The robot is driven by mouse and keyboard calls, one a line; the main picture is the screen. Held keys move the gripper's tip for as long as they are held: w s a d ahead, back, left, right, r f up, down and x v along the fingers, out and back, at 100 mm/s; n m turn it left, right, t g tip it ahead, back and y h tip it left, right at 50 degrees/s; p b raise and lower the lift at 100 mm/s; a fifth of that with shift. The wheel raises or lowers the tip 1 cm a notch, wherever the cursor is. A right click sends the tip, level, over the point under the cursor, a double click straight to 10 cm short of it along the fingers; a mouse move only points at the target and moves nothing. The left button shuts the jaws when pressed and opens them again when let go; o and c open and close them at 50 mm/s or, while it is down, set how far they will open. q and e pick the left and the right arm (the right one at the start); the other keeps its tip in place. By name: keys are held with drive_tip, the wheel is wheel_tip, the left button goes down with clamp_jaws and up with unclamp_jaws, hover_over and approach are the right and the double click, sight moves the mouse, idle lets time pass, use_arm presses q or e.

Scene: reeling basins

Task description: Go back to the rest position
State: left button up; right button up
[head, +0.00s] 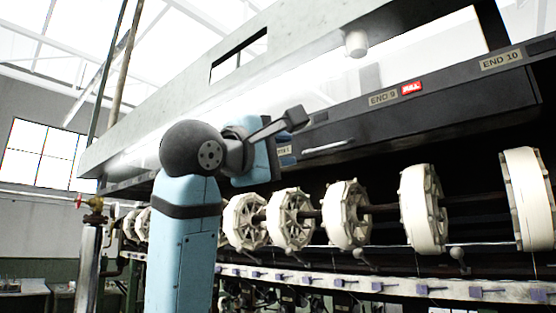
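My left arm rises in the lower left of the head view, light blue with dark grey joints, and bends at its top. My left gripper (294,119) is the dark grey part at the end, in front of the long dark panel (450,88) of the reeling machine. It points right and slightly up. I cannot see its two fingertips apart, and nothing shows held in it. I cannot tell whether it touches the panel. My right gripper is not in view.
Several white reels (346,214) sit in a row on a shaft below the panel. A red tag (411,88) is beside the END 9 plate (382,98). A pale rail (400,287) runs below the reels. A pipe with a red valve handle (92,204) stands at left.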

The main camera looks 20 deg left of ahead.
use_arm(q)
drive_tip(key=shift+s+a+f, duration=0.1)
drive_tip(key=shift+s, duration=0.2)
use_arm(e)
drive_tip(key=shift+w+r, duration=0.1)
